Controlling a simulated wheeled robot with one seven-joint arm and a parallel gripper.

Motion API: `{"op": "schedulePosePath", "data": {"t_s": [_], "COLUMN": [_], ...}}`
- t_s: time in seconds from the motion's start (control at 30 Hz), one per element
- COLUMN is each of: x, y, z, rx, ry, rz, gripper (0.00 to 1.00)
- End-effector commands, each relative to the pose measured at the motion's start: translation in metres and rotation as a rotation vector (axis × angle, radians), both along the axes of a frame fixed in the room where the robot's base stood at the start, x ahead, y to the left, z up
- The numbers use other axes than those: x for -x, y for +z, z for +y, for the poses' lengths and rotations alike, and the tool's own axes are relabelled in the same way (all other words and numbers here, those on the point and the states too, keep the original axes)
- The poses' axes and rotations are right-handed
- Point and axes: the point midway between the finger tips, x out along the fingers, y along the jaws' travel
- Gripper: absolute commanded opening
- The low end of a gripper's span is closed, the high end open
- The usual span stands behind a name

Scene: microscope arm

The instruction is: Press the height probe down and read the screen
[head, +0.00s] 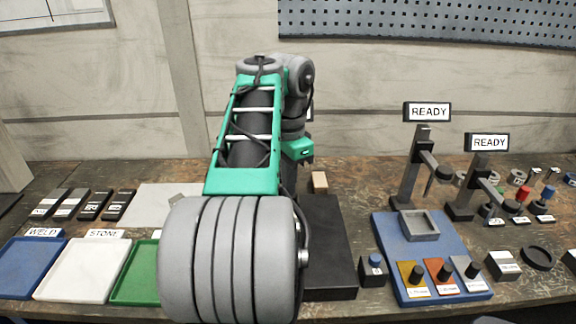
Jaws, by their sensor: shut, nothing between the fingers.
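Two dark stands each carry a sign-like screen reading READY: the left screen (428,112) and the lower right screen (487,142). The left stand (409,175) has a side arm ending in a dark round head (443,174), raised above the bench. The right stand (462,200) has a similar slanted arm. I cannot tell which of them is the height probe. My gripper (300,150) is partly hidden behind my arm, left of both stands and apart from them. Its green body points down; its fingertips are not clear. It is shut and empty.
A blue board (385,235) holds a square grey tray (419,226) and several knobbed blocks. A black slab (328,245) lies left of it. Blue (30,265), white (85,270) and green (135,275) trays line the left. Small parts crowd the right.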

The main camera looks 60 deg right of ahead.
Motion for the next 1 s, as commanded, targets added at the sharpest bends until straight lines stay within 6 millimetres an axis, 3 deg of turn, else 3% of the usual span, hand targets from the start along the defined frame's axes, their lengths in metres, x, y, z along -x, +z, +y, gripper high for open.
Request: {"op": "schedulePosePath", "data": {"t_s": [0.17,1.0], "x": [0.000,0.000], "y": [0.003,0.078], "z": [0.000,0.000], "rx": [-0.003,-0.002], "ry": [0.000,0.000], "rz": [0.001,0.001], "gripper": [0.00,0.00]}}
